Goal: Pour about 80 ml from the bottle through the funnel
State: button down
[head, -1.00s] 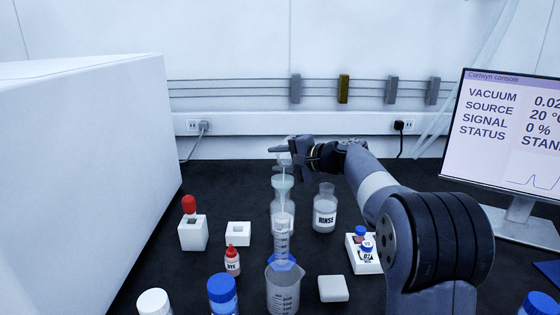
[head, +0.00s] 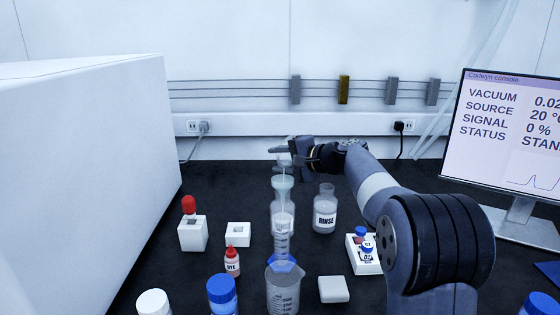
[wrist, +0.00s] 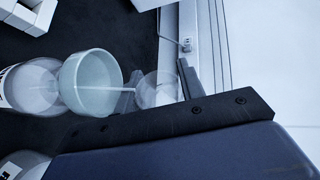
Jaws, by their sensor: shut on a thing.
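My gripper (head: 285,157) is shut on a small clear vessel, likely the bottle (wrist: 157,88), held high over the funnel. The pale green-white funnel (head: 283,184) also shows in the wrist view (wrist: 90,82). A thin pale stream (wrist: 115,89) runs between the held vessel and the funnel in the wrist view. A clear container (head: 276,213) stands below the funnel, partly hidden by a graduated cylinder (head: 282,244) with a blue base. I cannot tell which one the funnel sits in, or the held vessel's liquid level.
A RINSE bottle (head: 325,212) stands just right of the funnel. A beaker (head: 283,292), a red DYE bottle (head: 232,262), white blocks (head: 193,234) and blue-capped bottles (head: 222,292) stand nearer. A console (head: 515,140) is at right, a white cabinet (head: 90,170) at left.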

jog(key=shift+r, duration=0.2)
jog(key=p, duration=0.2)
jog(key=shift+r+p, duration=0.25)
jog(key=shift+p, duration=0.05)
jog(key=shift+w+m+g+p, duration=0.1)
jog(key=shift+m+g+p, duration=0.3)
jog(key=shift+p, duration=0.6)
jog(key=shift+m+p, duration=0.3)
jog(key=shift+p, duration=0.55)
jog(key=shift+w+f+g+p, duration=0.1)
jog(key=shift+g+p, duration=0.2)
jog(key=shift+p, duration=0.2)
jog(key=r+p, duration=0.1)
jog(key=p, duration=0.1)
jog(key=shift+m+p, duration=0.3)
jog(key=shift+p, duration=0.05)
jog(key=r+m+g+p, duration=0.1)
jog(key=p, duration=0.5)
jog(key=shift+w+d+r+p, duration=0.1)
jog(key=shift+w+r+p, duration=0.05)
jog(key=shift+p, duration=0.2)
jog(key=shift+r+m+g+p, duration=0.1)
jog(key=shift+m+g+p, duration=0.25)
jog(key=shift+p, duration=0.35)
